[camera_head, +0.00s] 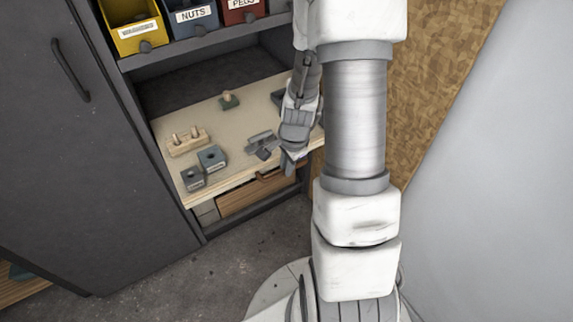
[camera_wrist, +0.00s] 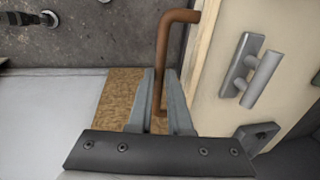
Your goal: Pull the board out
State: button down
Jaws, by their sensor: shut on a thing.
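The board (camera_head: 235,165) is a pale wooden shelf in the dark cabinet's lower opening, with several small parts on it. Its pale edge (camera_wrist: 208,50) runs along the right of the wrist view. A copper-brown bar handle (camera_wrist: 177,50) stands beside that edge. In the head view the handle (camera_head: 268,177) shows in part below the board's front edge. My gripper (camera_wrist: 160,100) is shut on the handle, one finger on each side of the bar. In the head view my gripper (camera_head: 289,162) is at the board's right front, and my arm hides the board's right end.
Labelled bins (camera_head: 190,17) sit above. A cabinet door (camera_head: 85,130) is left. The floor (camera_head: 215,255) in front looks clear.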

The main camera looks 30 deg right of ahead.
jog(key=c, duration=0.8)
grip_release()
jog(key=shift+c, duration=0.2)
jog(key=shift+r, duration=0.1)
jog(key=s+r+p, duration=0.3)
jog(key=r+p, duration=0.2)
jog(key=r, duration=1.2)
jog(key=shift+s, duration=0.15)
jog(key=shift+d, duration=0.1)
jog(key=s+a+r+n+t+p, duration=0.1)
jog(key=s+a+r+n+p, duration=0.1)
jog(key=r+n, duration=0.4)
jog(key=s+a+r+n+t+p, duration=0.1)
jog(key=s+a+r+n+p, duration=0.1)
jog(key=s+a+r+n, duration=0.3)
jog(key=s+a+r+n+t+p, duration=0.1)
jog(key=s+a+r+n+p, duration=0.1)
jog(key=a+r+n, duration=0.4)
notch_tip(320, 180, up, 6)
jog(key=shift+s+f+n, duration=0.1)
jog(key=shift+s+n, duration=0.2)
jog(key=shift+s, duration=0.6)
